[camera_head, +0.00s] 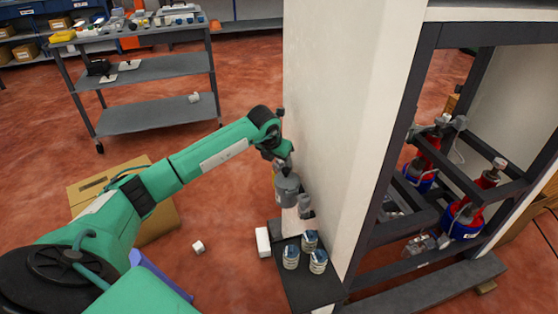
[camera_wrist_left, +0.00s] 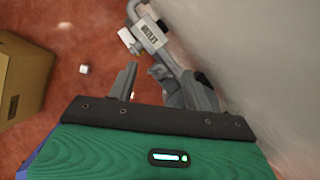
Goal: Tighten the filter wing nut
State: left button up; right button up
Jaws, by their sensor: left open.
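My left arm reaches from the left to the side of the tall white panel (camera_head: 335,100). My left gripper (camera_head: 281,160) is at that panel, just above a grey filter-like body (camera_head: 287,188). In the left wrist view the two dark fingers of the gripper (camera_wrist_left: 147,74) stand apart. A grey fitting with a label (camera_wrist_left: 151,32) lies beyond them, close to the panel; the right finger overlaps grey parts in front of it. I cannot clearly pick out the wing nut or tell whether a finger touches it. My right gripper is not in view.
Several small jars (camera_head: 291,258) stand on a dark shelf (camera_head: 312,289) at the panel's foot. A cardboard box (camera_head: 160,222) is on the red floor left of it. A grey cart (camera_head: 150,69) stands behind.

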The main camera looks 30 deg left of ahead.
pick_arm(q)
jog(key=shift+f, duration=0.15)
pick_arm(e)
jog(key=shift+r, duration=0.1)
pick_arm(q)
jog(key=c, duration=1)
jog(key=shift+o, duration=0.2)
